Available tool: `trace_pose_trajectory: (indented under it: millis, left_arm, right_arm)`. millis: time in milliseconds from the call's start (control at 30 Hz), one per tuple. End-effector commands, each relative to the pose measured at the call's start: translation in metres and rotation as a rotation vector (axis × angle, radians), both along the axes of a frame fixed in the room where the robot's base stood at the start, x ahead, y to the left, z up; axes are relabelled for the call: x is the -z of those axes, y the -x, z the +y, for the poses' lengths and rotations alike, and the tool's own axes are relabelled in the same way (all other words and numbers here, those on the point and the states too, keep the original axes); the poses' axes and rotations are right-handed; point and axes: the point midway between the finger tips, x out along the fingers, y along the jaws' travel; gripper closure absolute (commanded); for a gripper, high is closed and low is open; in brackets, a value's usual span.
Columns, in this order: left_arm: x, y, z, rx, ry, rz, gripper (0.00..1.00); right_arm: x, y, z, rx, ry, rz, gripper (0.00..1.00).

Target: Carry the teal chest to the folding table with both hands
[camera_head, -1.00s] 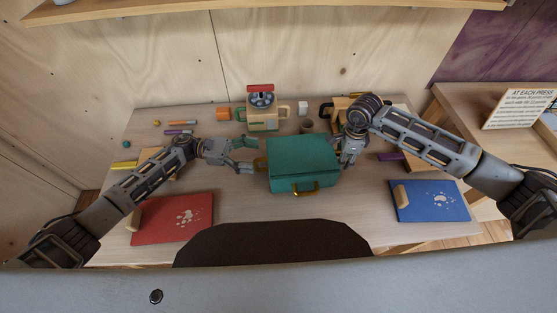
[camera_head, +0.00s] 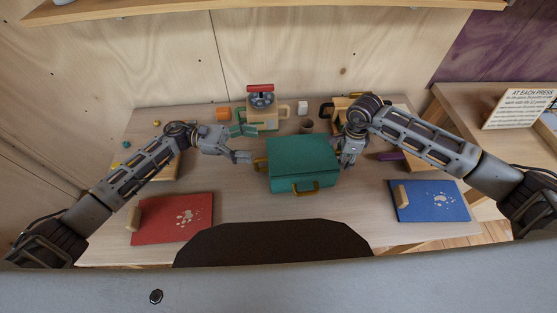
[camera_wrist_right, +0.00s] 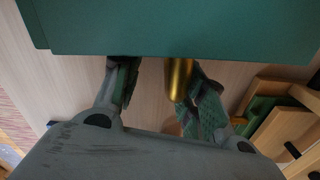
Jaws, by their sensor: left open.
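The teal chest (camera_head: 302,158) stands closed on the wooden table in the head view. It has a brass handle on its front and one on each side. My left gripper (camera_head: 243,146) is open and empty, just left of and behind the left side handle (camera_head: 260,164), apart from it. My right gripper (camera_head: 347,160) is at the chest's right side. In the right wrist view, its fingers (camera_wrist_right: 160,95) are spread, with the right brass handle (camera_wrist_right: 179,78) between them. The handle is close to one finger, with a gap to the other. I cannot make out a folding table for certain.
A red board (camera_head: 172,217) lies front left and a blue board (camera_head: 430,202) front right. A machine with a red top (camera_head: 260,95), an orange block (camera_head: 223,114) and a dark cup (camera_head: 307,126) stand behind the chest. A side table with a sign (camera_head: 519,106) is at right.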

Motion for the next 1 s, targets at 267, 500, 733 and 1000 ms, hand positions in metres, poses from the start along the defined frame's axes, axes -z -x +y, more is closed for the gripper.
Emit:
trace_pose_trajectory:
  millis: [267, 500, 733, 1000]
  left_arm:
    - [0.000, 0.000, 0.000, 0.000, 0.000, 0.000, 0.25]
    - [0.000, 0.000, 0.000, 0.000, 0.000, 0.000, 0.25]
    - [0.000, 0.000, 0.000, 0.000, 0.000, 0.000, 0.25]
    - [0.000, 0.000, 0.000, 0.000, 0.000, 0.000, 0.25]
  right_arm:
    - [0.000, 0.000, 0.000, 0.000, 0.000, 0.000, 0.26]
    - [0.000, 0.000, 0.000, 0.000, 0.000, 0.000, 0.26]
    - [-0.007, -0.001, 0.000, 0.000, -0.002, -0.002, 0.26]
    - [-0.035, -0.001, 0.000, 0.000, 0.000, -0.003, 0.26]
